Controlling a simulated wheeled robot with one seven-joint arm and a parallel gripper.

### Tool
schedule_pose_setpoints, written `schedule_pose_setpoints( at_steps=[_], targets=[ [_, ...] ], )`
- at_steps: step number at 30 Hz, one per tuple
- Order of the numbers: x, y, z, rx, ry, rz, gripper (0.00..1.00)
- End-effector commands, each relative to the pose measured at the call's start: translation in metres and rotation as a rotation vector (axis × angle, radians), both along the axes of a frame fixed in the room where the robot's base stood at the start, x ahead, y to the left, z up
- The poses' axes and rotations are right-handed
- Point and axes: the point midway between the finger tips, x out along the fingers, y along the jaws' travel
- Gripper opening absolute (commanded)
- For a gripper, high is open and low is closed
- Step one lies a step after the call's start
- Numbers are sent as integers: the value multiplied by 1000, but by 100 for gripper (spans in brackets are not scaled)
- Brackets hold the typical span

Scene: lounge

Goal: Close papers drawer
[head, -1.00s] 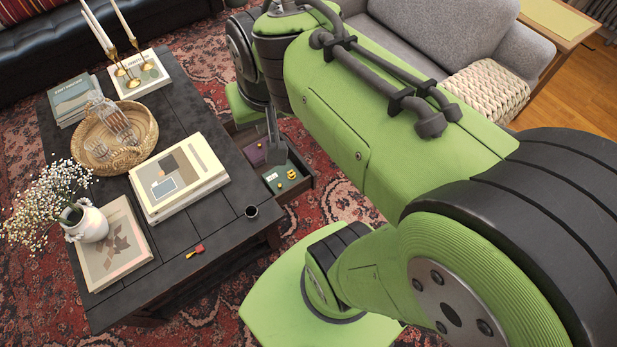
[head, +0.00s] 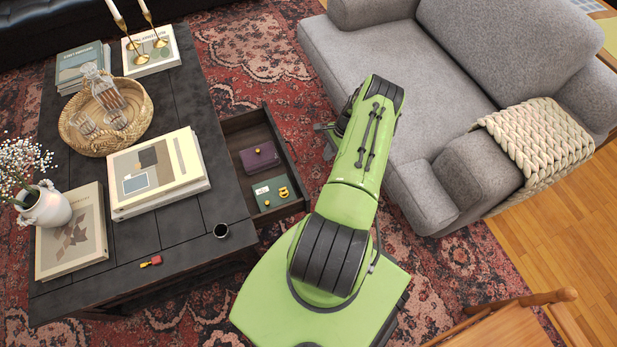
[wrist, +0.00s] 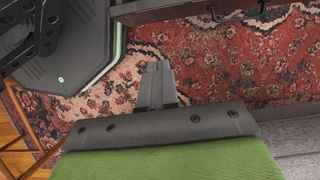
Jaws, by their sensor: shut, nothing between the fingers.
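The drawer (head: 284,143) stands pulled out from the right side of the dark coffee table. Inside lie a purple booklet or pouch (head: 260,158), a green booklet (head: 266,196) and small yellow things. My gripper (wrist: 157,68) is shut and empty over the rug. In the head view my gripper (head: 327,140) is small and partly hidden by my green arm, between the drawer front and the sofa. The wrist view shows the dark drawer front (wrist: 165,10) with a handle (wrist: 240,13) at the top, apart from my fingertips.
A grey sofa (head: 370,50) stands close on the right. A wooden chair (head: 510,325) is at the bottom right. Rug shows between drawer and sofa.

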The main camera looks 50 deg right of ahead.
Motion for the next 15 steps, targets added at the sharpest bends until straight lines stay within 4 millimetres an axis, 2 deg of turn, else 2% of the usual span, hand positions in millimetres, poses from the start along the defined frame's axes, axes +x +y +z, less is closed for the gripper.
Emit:
schedule_pose_setpoints(
  at_steps=[5,15],
  targets=[
    [0,5,-20,8,1,-17,0],
    [13,30,-90,9,1,-13,0]
  ],
)
